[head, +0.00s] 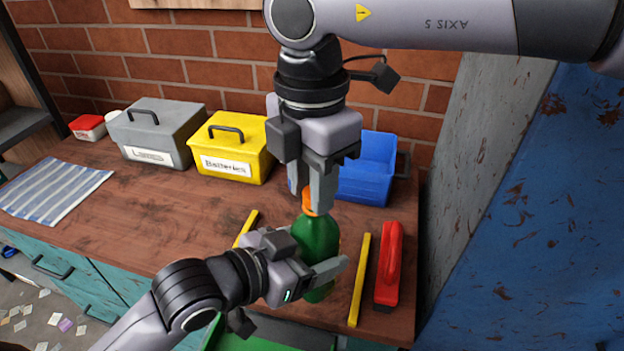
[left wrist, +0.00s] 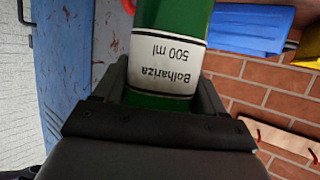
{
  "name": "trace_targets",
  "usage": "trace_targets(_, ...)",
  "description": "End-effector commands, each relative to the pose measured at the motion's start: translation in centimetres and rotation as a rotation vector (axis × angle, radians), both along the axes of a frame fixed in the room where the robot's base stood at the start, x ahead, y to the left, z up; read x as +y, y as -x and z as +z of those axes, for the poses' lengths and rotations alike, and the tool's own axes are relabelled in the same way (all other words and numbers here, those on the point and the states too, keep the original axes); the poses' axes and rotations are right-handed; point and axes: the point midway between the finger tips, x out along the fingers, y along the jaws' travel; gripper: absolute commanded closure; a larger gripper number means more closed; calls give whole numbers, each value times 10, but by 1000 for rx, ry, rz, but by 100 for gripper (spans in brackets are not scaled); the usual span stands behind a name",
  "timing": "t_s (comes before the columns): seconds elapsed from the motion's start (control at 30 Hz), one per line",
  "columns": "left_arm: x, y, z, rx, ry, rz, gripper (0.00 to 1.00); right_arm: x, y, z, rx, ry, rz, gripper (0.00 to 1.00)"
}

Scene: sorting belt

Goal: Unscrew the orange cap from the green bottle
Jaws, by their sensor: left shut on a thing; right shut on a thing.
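The green bottle (head: 314,236) stands upright near the front of the wooden bench. My left gripper (head: 310,268) is shut around its body from the left. In the left wrist view the bottle (left wrist: 172,38) sits between the fingers, with its white label facing the camera and the print upside down. The orange cap (head: 310,203) is on top of the bottle. My right gripper (head: 313,195) comes down from above and is shut on the cap, hiding part of it. I cannot tell whether the cap is loosened.
A yellow strip (head: 359,280) and a red-handled tool (head: 388,265) lie right of the bottle. Another yellow strip (head: 246,228) lies left. A blue bin (head: 367,172), yellow box (head: 232,147) and grey box (head: 155,133) stand behind. A striped cloth (head: 52,187) lies far left.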

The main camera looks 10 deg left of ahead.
Motion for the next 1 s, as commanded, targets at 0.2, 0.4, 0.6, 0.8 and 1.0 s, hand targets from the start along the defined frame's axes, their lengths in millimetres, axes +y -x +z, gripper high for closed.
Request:
trace_targets(0.2, -5, 4, 2, -6, 4, -18, 100, 2, -2, 2, -9, -17, 365, 100)
trace_targets(0.4, -5, 4, 2, -6, 4, -19, 100, 1, -1, 2, -10, -19, 703, 100)
trace_targets(0.6, -5, 4, 2, -5, 5, -18, 100, -1, 0, 3, -9, -20, 1037, 100)
trace_targets(0.8, -5, 4, 2, -5, 5, -18, 100, -2, 0, 3, -8, -21, 1369, 100)
trace_targets(1.0, -5, 4, 2, -6, 4, -17, 100, -3, 0, 3, -7, -21, 1696, 100)
